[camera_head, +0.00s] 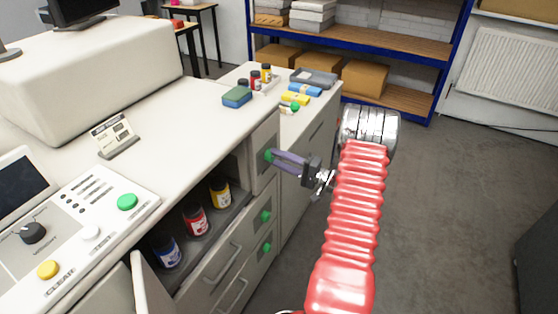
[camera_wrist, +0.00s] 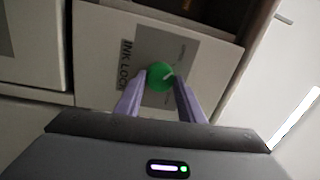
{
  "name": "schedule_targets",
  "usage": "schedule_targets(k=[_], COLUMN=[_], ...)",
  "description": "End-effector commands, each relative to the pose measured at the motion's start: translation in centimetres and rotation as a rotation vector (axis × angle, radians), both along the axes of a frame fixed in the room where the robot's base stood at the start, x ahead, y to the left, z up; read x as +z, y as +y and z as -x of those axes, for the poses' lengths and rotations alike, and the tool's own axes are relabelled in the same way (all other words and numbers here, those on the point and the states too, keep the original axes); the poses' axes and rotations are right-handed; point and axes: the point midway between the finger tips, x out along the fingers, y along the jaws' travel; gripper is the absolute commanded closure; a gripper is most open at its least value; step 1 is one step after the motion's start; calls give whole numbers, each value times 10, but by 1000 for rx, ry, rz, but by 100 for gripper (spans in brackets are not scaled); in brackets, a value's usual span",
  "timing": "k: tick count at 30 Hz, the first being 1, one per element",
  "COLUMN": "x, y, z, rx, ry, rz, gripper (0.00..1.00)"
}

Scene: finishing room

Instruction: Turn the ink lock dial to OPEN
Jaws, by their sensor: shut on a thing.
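The ink lock dial (camera_wrist: 160,76) is a round green knob with a pale pointer mark, on a grey plate beside the words INK LOCK in the wrist view. The pointer is small, and the lettering around the dial is too blurred to read. My gripper (camera_wrist: 160,90) has its two purple fingers shut on the dial, one on each side. In the head view the dial (camera_head: 268,155) shows at the fingertips of my gripper (camera_head: 275,156), on the upper panel at the cabinet's end, and is partly hidden by the fingers.
Two more green knobs (camera_head: 265,216) sit on the drawer fronts below. An open compartment holds blue, red and yellow ink bottles (camera_head: 196,220). A cabinet door (camera_head: 148,280) stands open at the lower left. Bare floor (camera_head: 440,210) lies to the right.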

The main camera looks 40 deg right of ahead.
Motion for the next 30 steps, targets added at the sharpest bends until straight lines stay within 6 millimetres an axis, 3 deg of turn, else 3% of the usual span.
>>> schedule_targets(k=[8, 9, 16, 25, 30], x=[-5, -5, -3, -2, -3], y=[4, 4, 2, 0, -5], z=[1, 1, 0, 2, 12], rx=[8, 8, 4, 2, 0], ry=[10, 10, 7, 4, 4], rz=[-4, -4, -2, -2, 0], gripper=[87, 63, 46, 46, 46])
